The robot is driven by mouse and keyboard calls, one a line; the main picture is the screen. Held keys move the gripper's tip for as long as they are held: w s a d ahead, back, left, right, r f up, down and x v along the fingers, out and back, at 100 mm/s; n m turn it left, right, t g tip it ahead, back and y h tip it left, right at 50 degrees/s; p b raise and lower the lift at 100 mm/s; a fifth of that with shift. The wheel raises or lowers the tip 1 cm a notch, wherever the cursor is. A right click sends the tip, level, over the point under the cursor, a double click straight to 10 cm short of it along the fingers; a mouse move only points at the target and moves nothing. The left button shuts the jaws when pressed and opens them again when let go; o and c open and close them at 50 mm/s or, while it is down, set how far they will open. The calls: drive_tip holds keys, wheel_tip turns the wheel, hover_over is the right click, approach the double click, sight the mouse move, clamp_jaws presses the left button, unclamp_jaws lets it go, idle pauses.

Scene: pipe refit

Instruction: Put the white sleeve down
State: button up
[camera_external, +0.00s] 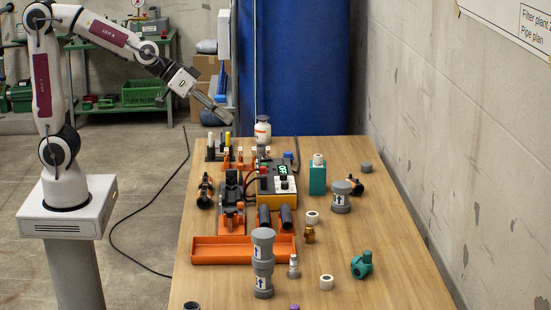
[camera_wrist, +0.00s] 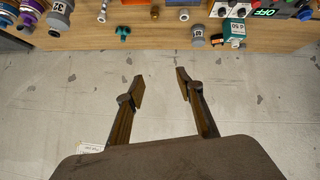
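Several short white sleeves are on the wooden table in the external view. One white sleeve (camera_external: 312,217) lies mid-table, another white sleeve (camera_external: 327,282) is nearer the front, and a white piece (camera_external: 318,159) sits on top of a teal block (camera_external: 317,180). A small white round piece (camera_wrist: 184,15), possibly a sleeve, shows in the wrist view.
The wooden table (camera_external: 390,235) holds an orange tray (camera_external: 220,250), a control box (camera_external: 278,185), grey pipes with arrow labels (camera_external: 263,262) and a teal fitting (camera_external: 362,265). Free room lies along the table's right side.

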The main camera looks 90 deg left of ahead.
drive_tip(key=s+a+f+m+g, duration=0.1)
drive_tip(key=s+f+g, duration=0.1)
drive_tip(key=s, duration=1.1)
drive_tip(key=s+a+f+g+y, duration=0.1)
drive_tip(key=s+g, duration=0.1)
drive_tip(key=s, duration=1.2)
drive_tip(key=shift+a+f+m, duration=0.3)
drive_tip(key=shift+f+m, duration=0.05)
drive_tip(key=shift+m, duration=0.05)
